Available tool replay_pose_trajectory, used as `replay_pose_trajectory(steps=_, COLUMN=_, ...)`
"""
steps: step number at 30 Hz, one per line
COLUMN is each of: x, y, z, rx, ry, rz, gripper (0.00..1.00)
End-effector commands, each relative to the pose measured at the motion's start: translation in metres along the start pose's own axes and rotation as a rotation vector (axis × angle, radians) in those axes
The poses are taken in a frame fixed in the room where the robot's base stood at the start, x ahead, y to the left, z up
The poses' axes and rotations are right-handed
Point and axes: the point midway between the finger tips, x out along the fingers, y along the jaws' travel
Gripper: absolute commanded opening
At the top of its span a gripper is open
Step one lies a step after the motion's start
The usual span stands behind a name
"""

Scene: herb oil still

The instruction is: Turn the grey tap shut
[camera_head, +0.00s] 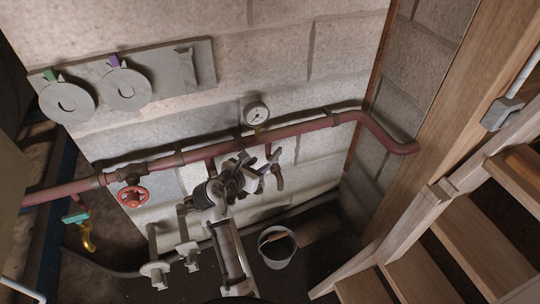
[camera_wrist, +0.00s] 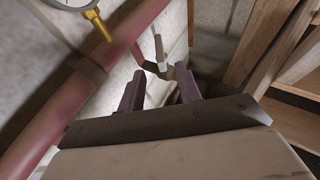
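The grey tap (camera_head: 277,170) hangs on a short red branch under the red pipe, right of centre in the head view. In the wrist view its pale grey handle (camera_wrist: 159,47) stands nearly upright above the darker tap body, just beyond my fingertips. My gripper (camera_head: 258,174) is beside the tap, on its left in the head view. In the wrist view my gripper (camera_wrist: 160,80) has its two fingers apart, with nothing held between them. The tap appears in line with the gap. I cannot tell whether a finger touches it. My arm hides part of the area below.
The red pipe (camera_head: 200,154) runs along the block wall, with a gauge (camera_head: 256,112) above the tap. A red handwheel (camera_head: 132,195) and a teal-handled tap (camera_head: 75,216) are left. A bucket (camera_head: 277,246) stands below; wooden stairs (camera_head: 470,245) are right.

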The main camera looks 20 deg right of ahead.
Motion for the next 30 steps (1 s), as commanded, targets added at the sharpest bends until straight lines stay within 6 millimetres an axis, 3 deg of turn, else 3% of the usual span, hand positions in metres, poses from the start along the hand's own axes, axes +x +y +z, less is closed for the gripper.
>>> replay_pose_trajectory(steps=9, x=0.068, y=0.0, z=0.002, rx=-0.002, ry=-0.001, rz=-0.002, gripper=0.34)
replay_pose_trajectory(steps=15, x=0.095, y=0.001, z=0.001, rx=-0.001, ry=-0.002, rz=0.001, gripper=0.34)
replay_pose_trajectory(steps=28, x=0.105, y=0.001, z=0.0, rx=0.0, ry=-0.002, rz=0.002, gripper=0.34)
replay_pose_trajectory(steps=30, x=0.105, y=0.001, z=0.0, rx=0.0, ry=-0.001, rz=0.002, gripper=0.25)
